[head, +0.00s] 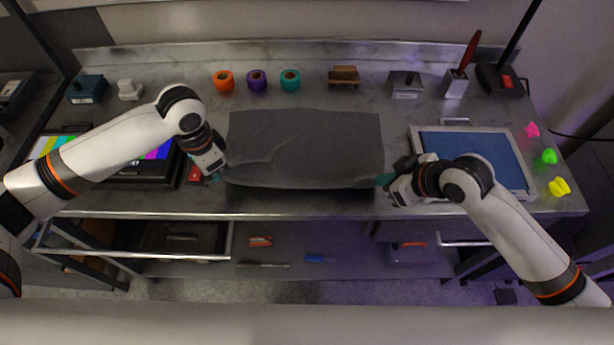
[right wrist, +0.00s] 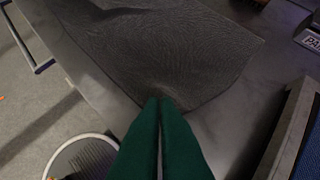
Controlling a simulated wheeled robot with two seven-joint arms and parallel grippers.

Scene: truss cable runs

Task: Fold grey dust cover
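The grey dust cover (head: 305,145) lies spread on the metal worktop, with creases near its front left part. Its front edge looks raised, with a dark shadow below. My left gripper (head: 222,174) is at the cover's front left corner; its fingertips are small here, but the corner appears pinched in them. My right gripper (head: 384,180) is at the front right corner. In the right wrist view its green fingers (right wrist: 160,102) are together, and the cover (right wrist: 165,50) draws in to their tips.
Orange, purple and teal tape rolls (head: 257,80) stand behind the cover, beside a brown block (head: 344,76). A blue-screened panel (head: 473,155) lies right, a colour-bar monitor (head: 150,165) left. Below the front edge are an open drawer (head: 180,238) and a lower shelf (head: 340,262).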

